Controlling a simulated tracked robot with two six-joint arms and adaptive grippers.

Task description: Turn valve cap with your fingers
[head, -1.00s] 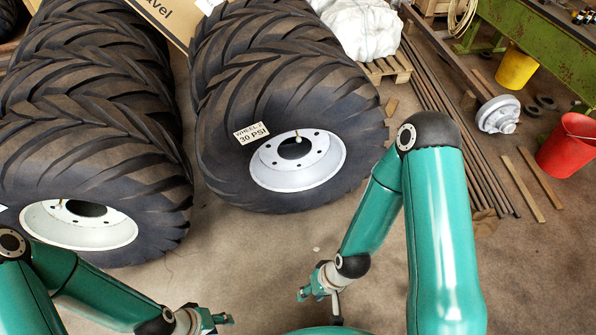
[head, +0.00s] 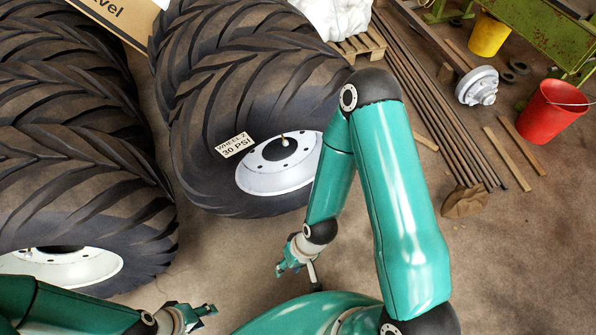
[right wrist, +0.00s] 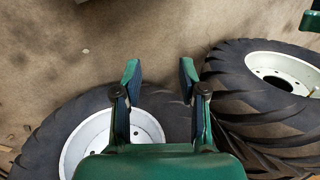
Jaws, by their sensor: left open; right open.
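A large tractor wheel (head: 215,150) with a white rim (head: 262,178) lies on its side in the head view, tagged with a "Wheel 2, 30 PSI" label (head: 234,146). A small pale valve cap (head: 284,138) stands on a thin stem at its hub. My right gripper (head: 280,268) is open and empty, in front of this wheel and apart from it. In the right wrist view its fingers (right wrist: 160,80) are spread with the floor between their tips. My left gripper (head: 212,312) is open and empty at the bottom, right of the second wheel's rim (head: 85,270).
Long metal bars (head: 440,110), a hub (head: 477,86), a red bucket (head: 548,114) and a yellow bucket (head: 488,36) are at the right. The brown floor at the lower right is clear.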

